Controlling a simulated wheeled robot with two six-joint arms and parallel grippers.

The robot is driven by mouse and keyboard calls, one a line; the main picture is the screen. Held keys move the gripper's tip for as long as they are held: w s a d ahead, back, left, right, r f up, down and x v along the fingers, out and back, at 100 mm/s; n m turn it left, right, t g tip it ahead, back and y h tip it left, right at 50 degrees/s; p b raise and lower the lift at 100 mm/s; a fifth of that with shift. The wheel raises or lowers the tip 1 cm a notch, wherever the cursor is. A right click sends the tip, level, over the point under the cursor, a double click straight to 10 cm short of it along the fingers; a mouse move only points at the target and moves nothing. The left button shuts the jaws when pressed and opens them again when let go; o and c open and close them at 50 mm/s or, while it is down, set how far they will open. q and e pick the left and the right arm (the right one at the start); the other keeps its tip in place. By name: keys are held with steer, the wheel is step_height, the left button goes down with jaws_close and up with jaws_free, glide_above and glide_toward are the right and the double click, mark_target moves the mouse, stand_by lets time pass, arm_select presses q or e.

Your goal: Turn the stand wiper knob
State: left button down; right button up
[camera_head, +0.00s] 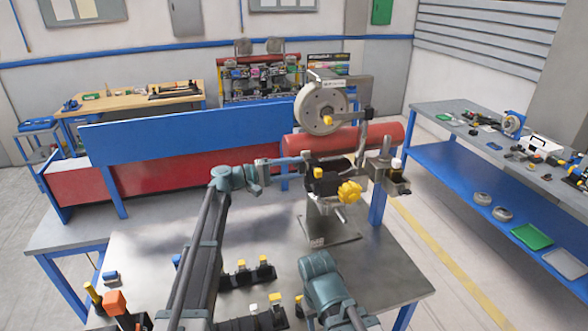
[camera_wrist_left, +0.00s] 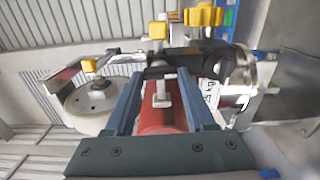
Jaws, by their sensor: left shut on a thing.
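The stand (camera_head: 330,225) is a grey metal fixture on the table, with a white reel (camera_head: 321,108) above it. A yellow lobed knob (camera_head: 349,191) sits on its front; it also shows at the top of the left wrist view (camera_wrist_left: 203,15). My left gripper (camera_head: 302,162) reaches the stand from the left. In the left wrist view its fingers (camera_wrist_left: 158,70) are closed on a small grey T-shaped piece (camera_wrist_left: 160,95), which appears to be the wiper knob. A yellow cap (camera_wrist_left: 158,30) shows just beyond it. My right gripper is not visible.
A red cylinder (camera_head: 388,134) lies behind the stand. Black blocks with yellow tops (camera_head: 252,272) stand on the near table (camera_head: 135,257). A blue panel (camera_head: 160,128) rises behind. A side bench (camera_head: 455,125) with tools is at right.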

arm_select(q)
steer(key=shift+c, duration=1.2)
jaws_free()
steer(key=shift+a, duration=0.1)
steer(key=v, duration=1.3)
steer(key=shift+a, duration=0.3)
steer(key=shift+s, duration=0.15)
